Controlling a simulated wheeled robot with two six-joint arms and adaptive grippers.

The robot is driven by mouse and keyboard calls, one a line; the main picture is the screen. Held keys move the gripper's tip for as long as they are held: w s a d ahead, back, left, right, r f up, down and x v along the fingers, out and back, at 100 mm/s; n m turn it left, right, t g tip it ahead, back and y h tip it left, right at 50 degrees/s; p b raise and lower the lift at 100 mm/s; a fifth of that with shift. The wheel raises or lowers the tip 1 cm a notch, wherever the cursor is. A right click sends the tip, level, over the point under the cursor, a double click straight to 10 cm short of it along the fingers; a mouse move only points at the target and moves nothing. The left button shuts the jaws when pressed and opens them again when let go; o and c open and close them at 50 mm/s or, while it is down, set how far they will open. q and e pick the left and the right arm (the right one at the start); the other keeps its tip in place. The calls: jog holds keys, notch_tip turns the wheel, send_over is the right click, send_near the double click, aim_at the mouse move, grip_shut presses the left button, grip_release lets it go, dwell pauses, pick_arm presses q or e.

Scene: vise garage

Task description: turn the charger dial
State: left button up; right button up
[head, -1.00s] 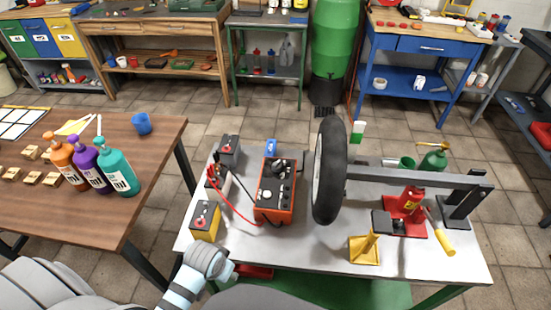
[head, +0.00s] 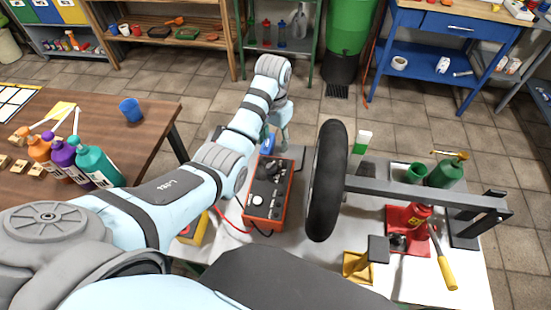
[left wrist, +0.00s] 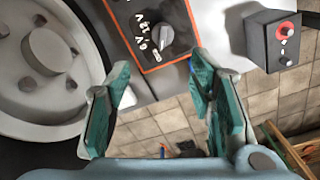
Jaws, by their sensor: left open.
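The charger (head: 265,212) is an orange box with a dark front panel, standing on the white table. Its dial (left wrist: 160,37) is a grey knob with white markings around it in the left wrist view, near the top. In the head view the dial (head: 272,167) shows near the charger's far end. My left gripper (left wrist: 157,75) is open and empty, with its fingers apart and short of the dial. In the head view the left gripper (head: 283,138) hangs near the charger's far end, partly hidden by its own wrist. My right gripper does not show.
A black-tyred wheel (head: 327,180) stands close to the charger's right and fills the wrist view's left side. A dark battery (left wrist: 277,42) with a red terminal is to the right there. A red jack (head: 405,225) and yellow stand (head: 357,268) are on the table's right.

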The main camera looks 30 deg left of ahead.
pick_arm(q)
jog(key=b, duration=0.1)
send_over(271, 165)
jog(key=f, duration=0.5)
jog(key=shift+s, duration=0.3)
jog(key=f, duration=0.2)
jog(key=f+b, duration=0.1)
jog(key=f, duration=0.1)
jog(key=w+f+b, duration=0.1)
jog(key=f, duration=0.1)
jog(key=shift+w+f, duration=0.1)
jog(key=shift+f, duration=0.3)
jog(key=shift+s+r, duration=0.15)
jog(key=shift+s, duration=0.05)
jog(key=c, duration=1.2)
jog(key=shift+o, duration=0.2)
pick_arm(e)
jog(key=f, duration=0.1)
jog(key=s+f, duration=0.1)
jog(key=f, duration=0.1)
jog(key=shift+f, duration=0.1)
